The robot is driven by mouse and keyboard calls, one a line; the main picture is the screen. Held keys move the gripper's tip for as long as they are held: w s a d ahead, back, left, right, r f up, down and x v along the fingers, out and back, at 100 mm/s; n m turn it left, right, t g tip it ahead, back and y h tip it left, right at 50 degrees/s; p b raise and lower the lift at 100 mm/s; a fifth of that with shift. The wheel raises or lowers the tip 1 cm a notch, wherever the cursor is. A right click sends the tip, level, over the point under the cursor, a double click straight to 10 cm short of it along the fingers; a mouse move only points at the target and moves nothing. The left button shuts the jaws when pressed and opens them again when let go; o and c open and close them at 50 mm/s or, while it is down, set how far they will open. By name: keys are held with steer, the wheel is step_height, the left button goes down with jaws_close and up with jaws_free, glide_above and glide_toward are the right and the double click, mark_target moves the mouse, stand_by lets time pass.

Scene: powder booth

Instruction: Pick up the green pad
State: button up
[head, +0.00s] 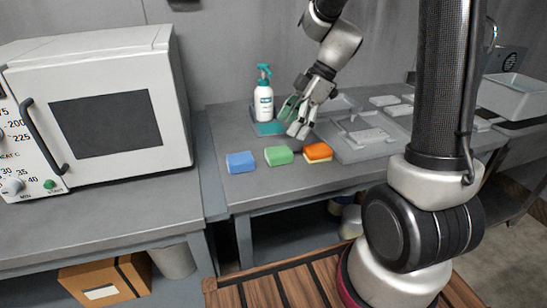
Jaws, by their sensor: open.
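The green pad (279,156) lies flat on the grey bench, between a blue pad (240,162) on its left and an orange pad (318,151) with a pale yellow underside on its right. All three lie apart in a row near the bench's front edge. My gripper (291,122) is open and points downward, above and behind the gap between the green and orange pads. Nothing shows held between its fingers. It does not appear to touch the green pad.
A white spray bottle (263,95) with a teal nozzle stands on a teal base just left of my gripper. A grey tray (345,150) with pale flat parts lies to the right. A large white oven (100,110) stands left.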

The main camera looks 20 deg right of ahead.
mark_target(280, 150)
steer(key=shift+n, duration=0.5)
steer(key=x, duration=0.7)
steer(key=shift+s+f, duration=0.3)
steer(key=shift+f, duration=0.2)
steer(key=c, duration=1)
